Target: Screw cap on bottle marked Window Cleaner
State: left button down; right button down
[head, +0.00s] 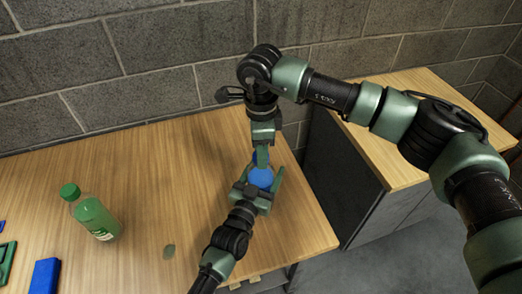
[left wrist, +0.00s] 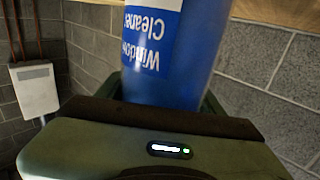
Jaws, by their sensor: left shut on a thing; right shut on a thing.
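The blue bottle (head: 261,178) stands near the right end of the wooden table in the head view. In the left wrist view the bottle (left wrist: 172,60) fills the top middle, and its label reads "Window Cleaner", upside down in that picture. My left gripper (head: 260,188) is shut around the bottle's body from the front. My right gripper (head: 262,156) points down at the bottle's top and is shut on the cap there. The fingers mostly hide the cap, so I cannot tell how it sits on the neck.
A green bottle (head: 93,215) with a green cap stands at the left of the table. A blue block (head: 45,275) and a green item (head: 6,260) lie at the lower left. A grey cabinet (head: 345,180) stands right; a block wall is behind.

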jog(key=m, duration=0.2)
jog(key=shift+m, duration=0.3)
jog(key=c, duration=0.9)
grip_release()
jog(key=shift+r, duration=2.25)
jog(key=shift+r, duration=1.8)
jog(key=shift+c, duration=0.3)
jog(key=shift+f, duration=4.05)
